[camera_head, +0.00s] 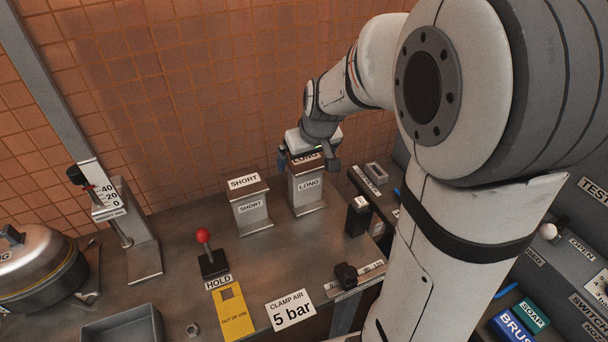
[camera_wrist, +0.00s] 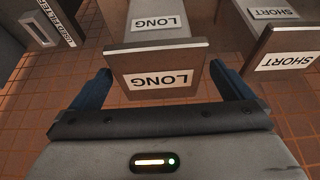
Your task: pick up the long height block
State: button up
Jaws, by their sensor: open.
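The long height block (camera_head: 308,187) stands upright on the bench, a grey block with a wider top and base and "LONG" labels. My gripper (camera_head: 308,160) is at its top, partly covering the top label. In the wrist view the block's brown-edged top plate (camera_wrist: 156,68) lies between the two blue fingertips of my gripper (camera_wrist: 170,88), one on each side. The jaws are open, with a small gap showing at the sides. The short height block (camera_head: 250,207) stands just left of the long one; it also shows at the right of the wrist view (camera_wrist: 284,58).
A dark block (camera_head: 358,216) and a small grey tray (camera_head: 376,172) are to the right. A height gauge (camera_head: 141,240) stands at left.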

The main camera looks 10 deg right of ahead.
jog(key=x, duration=0.3)
jog(key=shift+f, duration=0.1)
jog(key=c, duration=2)
jog(key=shift+o, duration=0.2)
jog(key=shift+w+d, duration=0.1)
